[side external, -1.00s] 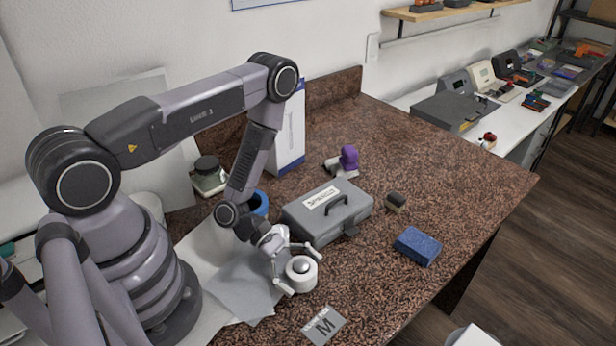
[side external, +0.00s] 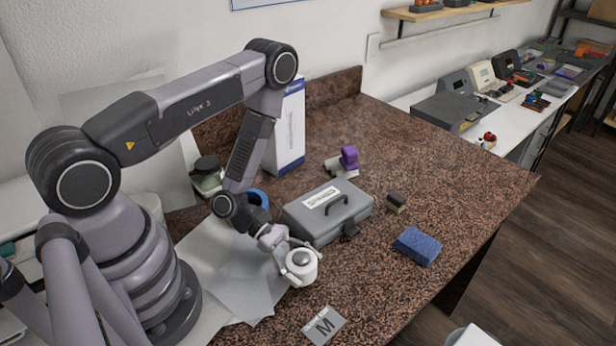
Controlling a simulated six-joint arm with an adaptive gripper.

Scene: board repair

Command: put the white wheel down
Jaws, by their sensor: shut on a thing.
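The white wheel (side external: 303,271) has a grey round centre and is between the fingers of my gripper (side external: 300,266). My gripper is shut on it. The wheel is at the front of the brown speckled worktop (side external: 430,180), near the edge of the grey-white paper sheets (side external: 238,280). I cannot tell whether its underside touches the worktop.
A grey toolbox (side external: 328,212) stands just behind the wheel. A card marked M (side external: 324,325) lies in front. A blue sponge-like block (side external: 418,246), a small dark block (side external: 396,202) and a purple-topped item (side external: 347,160) lie further off.

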